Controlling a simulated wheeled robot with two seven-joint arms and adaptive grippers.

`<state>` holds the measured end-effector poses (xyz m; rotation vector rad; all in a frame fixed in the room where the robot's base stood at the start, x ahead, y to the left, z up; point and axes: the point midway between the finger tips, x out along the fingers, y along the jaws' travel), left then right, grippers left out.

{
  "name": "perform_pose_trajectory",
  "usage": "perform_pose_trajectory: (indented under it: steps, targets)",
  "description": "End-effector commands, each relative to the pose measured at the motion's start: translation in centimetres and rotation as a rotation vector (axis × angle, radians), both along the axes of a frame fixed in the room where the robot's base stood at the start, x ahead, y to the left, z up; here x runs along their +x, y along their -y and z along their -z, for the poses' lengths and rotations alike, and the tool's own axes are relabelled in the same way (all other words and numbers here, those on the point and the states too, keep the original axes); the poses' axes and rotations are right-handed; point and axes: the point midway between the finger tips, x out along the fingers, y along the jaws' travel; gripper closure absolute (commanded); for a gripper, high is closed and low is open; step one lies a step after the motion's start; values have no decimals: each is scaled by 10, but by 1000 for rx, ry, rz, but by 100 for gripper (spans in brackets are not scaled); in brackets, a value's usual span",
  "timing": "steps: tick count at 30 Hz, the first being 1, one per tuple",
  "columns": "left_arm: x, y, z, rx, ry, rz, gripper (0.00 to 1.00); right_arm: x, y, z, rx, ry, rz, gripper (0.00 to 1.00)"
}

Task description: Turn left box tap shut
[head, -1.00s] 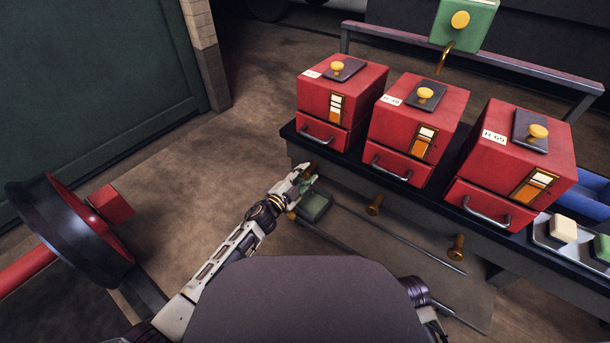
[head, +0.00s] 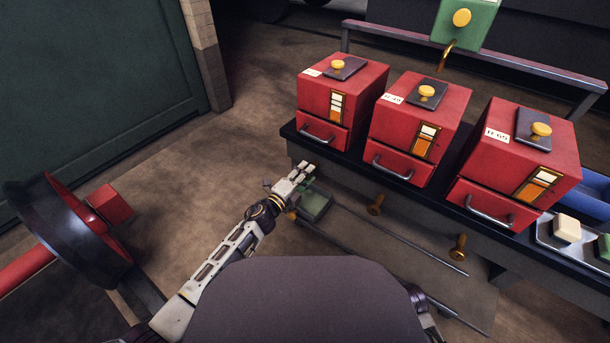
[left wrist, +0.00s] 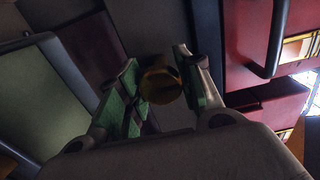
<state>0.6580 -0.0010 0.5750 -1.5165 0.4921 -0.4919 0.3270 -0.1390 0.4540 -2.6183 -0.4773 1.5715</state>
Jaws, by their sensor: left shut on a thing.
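The left box tap is a brass knob (left wrist: 161,85), seen end-on in the left wrist view. In the head view my left gripper (head: 306,175) covers it, at the front edge of the bench below the left red box (head: 315,98). In the left wrist view the green-padded fingers of my left gripper (left wrist: 162,88) are on either side of the knob, shut on it. The middle tap (head: 375,205) and right tap (head: 458,248) stick out of the bench front. My right gripper is out of view.
A middle red box (head: 415,125) and right red box (head: 520,150) stand on the dark bench (head: 345,168). A green tray (head: 316,207) lies below my left gripper. A red and black wheel-like object (head: 65,235) is at the left. Open floor lies between.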

Motion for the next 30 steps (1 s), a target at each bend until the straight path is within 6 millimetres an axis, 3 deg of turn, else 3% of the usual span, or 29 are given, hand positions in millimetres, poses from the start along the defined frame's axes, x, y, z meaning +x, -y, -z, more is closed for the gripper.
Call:
perform_pose_trajectory:
  steps: [14,15,19,30]
  targets:
    - [-1,0,1,16,10,1,89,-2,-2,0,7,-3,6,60]
    - [-1,0,1,15,10,1,60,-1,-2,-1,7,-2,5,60]
    - [0,0,1,15,10,1,43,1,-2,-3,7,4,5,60]
    - [-1,0,0,14,9,0,43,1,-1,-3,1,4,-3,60]
